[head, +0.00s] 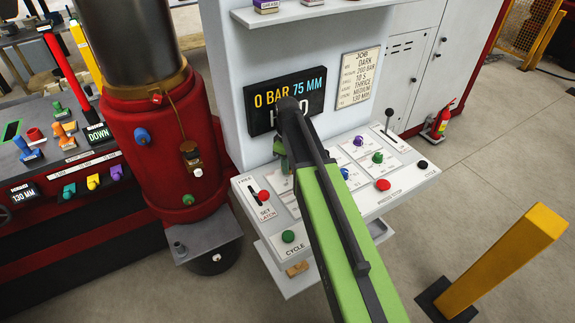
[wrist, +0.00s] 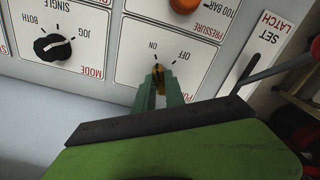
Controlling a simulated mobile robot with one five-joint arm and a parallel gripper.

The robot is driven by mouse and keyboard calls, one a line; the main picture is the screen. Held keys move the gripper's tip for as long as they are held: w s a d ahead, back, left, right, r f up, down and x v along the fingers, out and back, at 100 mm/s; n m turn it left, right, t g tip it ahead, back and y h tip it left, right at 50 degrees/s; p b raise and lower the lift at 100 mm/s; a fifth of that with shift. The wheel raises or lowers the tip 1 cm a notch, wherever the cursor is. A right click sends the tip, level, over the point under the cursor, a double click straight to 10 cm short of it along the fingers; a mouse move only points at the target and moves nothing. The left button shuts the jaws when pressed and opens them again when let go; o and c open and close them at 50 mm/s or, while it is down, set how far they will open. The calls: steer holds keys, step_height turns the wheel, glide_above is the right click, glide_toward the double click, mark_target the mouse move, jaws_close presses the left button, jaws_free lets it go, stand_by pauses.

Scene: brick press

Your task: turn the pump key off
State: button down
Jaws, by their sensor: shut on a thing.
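The pump key (wrist: 158,69) is a small brass-coloured key on a white plate (wrist: 130,62) marked ON and OFF, upside down in the wrist view. My gripper (wrist: 158,82) has its green fingers closed around the key. The key's visible tip seems to lie nearer the ON mark than the OFF mark, though the fingers hide much of it. In the head view my gripper (head: 281,148) is over the left part of the control panel (head: 408,192), and my arm hides the key.
A display (head: 262,98) stands behind the panel. A yellow post (head: 505,255) stands at right; floor around it is clear.

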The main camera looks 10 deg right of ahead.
steer(key=m, duration=1.1)
steer(key=shift+a+m, duration=0.1)
steer(key=shift+m, duration=0.2)
stand_by(0.5)
steer(key=c, duration=1.4)
jaws_free()
